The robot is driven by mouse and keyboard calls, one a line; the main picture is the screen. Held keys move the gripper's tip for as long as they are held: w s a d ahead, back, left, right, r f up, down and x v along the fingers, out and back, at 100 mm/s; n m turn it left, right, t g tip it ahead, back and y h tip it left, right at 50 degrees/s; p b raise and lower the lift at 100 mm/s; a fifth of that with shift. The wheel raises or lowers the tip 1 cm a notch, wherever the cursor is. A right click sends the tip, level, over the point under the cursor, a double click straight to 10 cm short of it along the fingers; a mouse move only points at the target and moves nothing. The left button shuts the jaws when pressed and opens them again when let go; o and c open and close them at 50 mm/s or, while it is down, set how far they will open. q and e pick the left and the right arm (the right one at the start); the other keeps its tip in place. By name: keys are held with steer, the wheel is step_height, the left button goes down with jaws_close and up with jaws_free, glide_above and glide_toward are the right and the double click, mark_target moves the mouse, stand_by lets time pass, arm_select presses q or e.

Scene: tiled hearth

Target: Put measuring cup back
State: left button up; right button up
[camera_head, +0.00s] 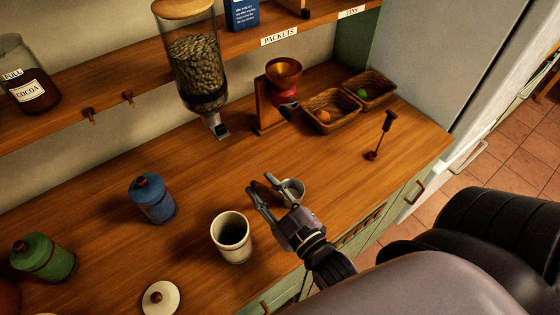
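A small grey metal cup (295,187), which looks like the measuring cup, is on the wooden counter (330,170) near the middle. My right gripper (267,190) reaches in from the lower right, low over the counter at this cup. Its two fingers are spread, with a gap between the tips. One finger partly covers the cup, and I cannot tell whether it touches it. A small brown piece shows between the fingertips; it may be the cup's handle. My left gripper is not in view.
A cream canister (232,238) stands open close left of my gripper, its lid (160,298) lying nearby. Blue (152,198) and green (44,257) jars stand left. A grinder (270,98), baskets (333,108) and tamper-like tool (381,135) are behind. Hooks (90,115) hang under the shelf.

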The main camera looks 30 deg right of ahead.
steer(key=s+b, duration=0.2)
steer(key=s, duration=0.9)
steer(key=shift+s+d+b, duration=0.3)
steer(key=shift+s+d, duration=0.05)
steer(key=shift+d, duration=0.1)
steer(key=shift+f, duration=0.1)
